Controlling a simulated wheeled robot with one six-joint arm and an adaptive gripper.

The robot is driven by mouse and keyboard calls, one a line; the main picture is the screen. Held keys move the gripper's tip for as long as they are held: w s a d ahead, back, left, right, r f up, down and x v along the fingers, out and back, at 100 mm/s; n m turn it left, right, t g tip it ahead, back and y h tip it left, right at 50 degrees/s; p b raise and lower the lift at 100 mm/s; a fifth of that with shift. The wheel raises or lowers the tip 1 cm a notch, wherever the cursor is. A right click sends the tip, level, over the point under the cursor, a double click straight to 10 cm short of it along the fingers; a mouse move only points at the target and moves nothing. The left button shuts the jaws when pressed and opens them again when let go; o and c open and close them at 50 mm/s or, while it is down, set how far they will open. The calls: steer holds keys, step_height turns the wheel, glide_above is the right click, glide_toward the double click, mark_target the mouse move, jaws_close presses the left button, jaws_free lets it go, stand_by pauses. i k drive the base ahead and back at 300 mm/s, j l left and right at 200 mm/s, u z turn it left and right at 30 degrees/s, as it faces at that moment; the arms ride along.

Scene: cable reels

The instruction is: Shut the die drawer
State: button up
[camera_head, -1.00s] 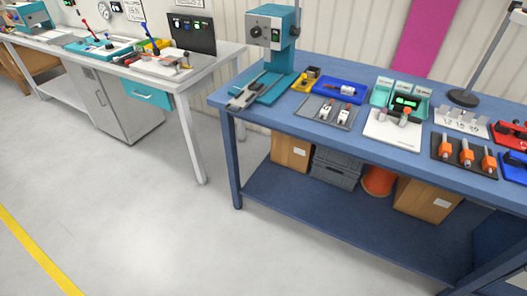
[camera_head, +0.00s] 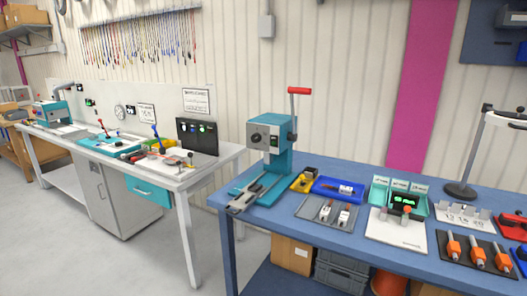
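A teal drawer front with a small handle (camera_head: 149,191) hangs under the top of the white bench at the left. I cannot tell from here whether it is fully shut. A teal press (camera_head: 270,135) with a red-handled lever stands at the left end of the blue bench. A grey slide (camera_head: 247,199) sticks out from the press base toward the bench's front edge. No label shows which of these is the die drawer. My gripper is not in view.
The blue bench (camera_head: 300,229) carries trays, a blue bin (camera_head: 338,188), orange-handled tools (camera_head: 479,252) and a lamp stand (camera_head: 460,190). The white bench (camera_head: 205,172) holds levers and a dark panel. Grey floor (camera_head: 60,250) is clear in front of the white bench.

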mark_target(247, 197)
steer(key=i+l+u, duration=0.8)
steer(key=l, duration=0.15)
